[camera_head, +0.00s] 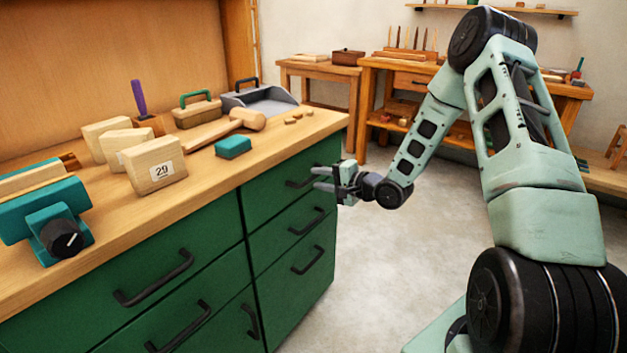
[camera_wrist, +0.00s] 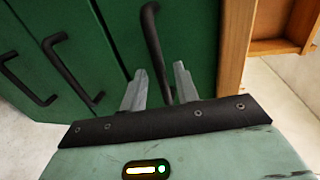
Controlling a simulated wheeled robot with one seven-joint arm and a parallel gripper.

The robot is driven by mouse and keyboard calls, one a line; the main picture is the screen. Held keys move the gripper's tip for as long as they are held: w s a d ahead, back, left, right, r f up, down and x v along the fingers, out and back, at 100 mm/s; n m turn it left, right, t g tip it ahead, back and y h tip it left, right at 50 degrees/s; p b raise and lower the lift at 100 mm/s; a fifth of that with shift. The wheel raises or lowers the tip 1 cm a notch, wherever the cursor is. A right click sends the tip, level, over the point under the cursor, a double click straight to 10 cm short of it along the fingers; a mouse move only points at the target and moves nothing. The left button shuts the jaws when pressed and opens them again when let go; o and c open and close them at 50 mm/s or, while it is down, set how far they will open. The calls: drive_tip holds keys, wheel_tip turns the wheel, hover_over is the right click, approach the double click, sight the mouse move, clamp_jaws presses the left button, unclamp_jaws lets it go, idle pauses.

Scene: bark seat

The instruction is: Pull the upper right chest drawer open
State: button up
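The green chest's upper right drawer (camera_head: 262,190) looks flush with the front in the head view. Its dark bar handle (camera_head: 298,183) is at the tips of my gripper (camera_head: 318,178), which reaches in from the right. In the wrist view the handle (camera_wrist: 152,35) runs down between the two grey fingers of my gripper (camera_wrist: 160,68). The fingers are apart, with a gap visible on both sides of the handle. I cannot tell whether either finger touches it. The fingers partly cover the handle's end in the head view.
Other drawer handles (camera_head: 307,222) lie below. The wooden worktop (camera_head: 215,178) above holds a mallet (camera_head: 238,125), a teal block (camera_head: 233,147), wooden blocks and a dustpan (camera_head: 258,100). The concrete floor (camera_head: 385,255) right of the chest is clear. A workbench stands behind.

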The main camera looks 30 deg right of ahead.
sight(315, 177)
drive_tip(key=shift+x, duration=1.5)
